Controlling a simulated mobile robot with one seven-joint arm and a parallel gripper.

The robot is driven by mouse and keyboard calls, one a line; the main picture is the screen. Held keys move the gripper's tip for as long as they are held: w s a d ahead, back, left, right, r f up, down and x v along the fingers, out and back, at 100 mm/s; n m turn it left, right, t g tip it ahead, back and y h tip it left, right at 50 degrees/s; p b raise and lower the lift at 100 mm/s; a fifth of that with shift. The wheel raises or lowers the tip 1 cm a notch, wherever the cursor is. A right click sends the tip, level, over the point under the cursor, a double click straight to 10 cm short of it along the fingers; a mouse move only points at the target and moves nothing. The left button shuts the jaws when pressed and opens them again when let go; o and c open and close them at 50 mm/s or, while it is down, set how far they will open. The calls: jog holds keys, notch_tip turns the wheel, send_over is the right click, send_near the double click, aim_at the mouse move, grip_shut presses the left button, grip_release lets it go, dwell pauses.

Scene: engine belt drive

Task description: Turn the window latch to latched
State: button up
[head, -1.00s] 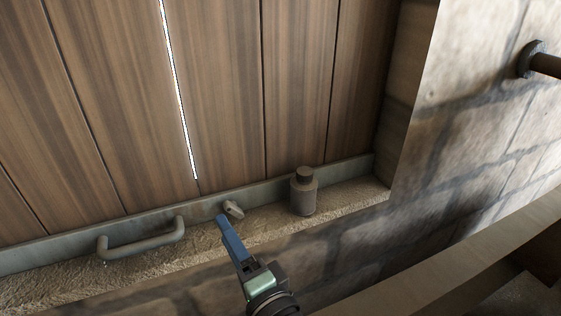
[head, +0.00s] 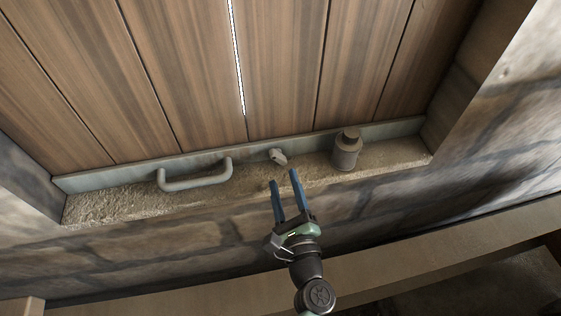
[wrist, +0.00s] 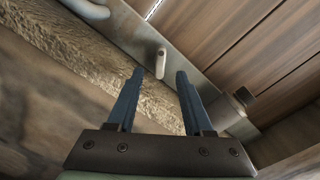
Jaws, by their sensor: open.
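The window latch is a small pale grey knob-like lever (head: 278,156) on the metal rail at the foot of the wooden shutter. In the wrist view the latch (wrist: 160,63) sticks out from the rail, just beyond and between my fingertips. My gripper (head: 284,178) has two blue fingers, spread apart with nothing between them. It is in front of the latch and slightly below it in the head view, apart from it. In the wrist view my gripper (wrist: 159,74) points toward the rail.
A grey handle (head: 195,178) is fixed to the left of the latch. A small bottle-like canister (head: 346,150) stands on the stone sill (head: 120,208) to the right. The metal rail (head: 110,178) runs behind them. A stone wall lies below the sill.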

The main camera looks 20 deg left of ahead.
aim_at(278, 160)
jog(key=shift+x, duration=2.75)
grip_shut()
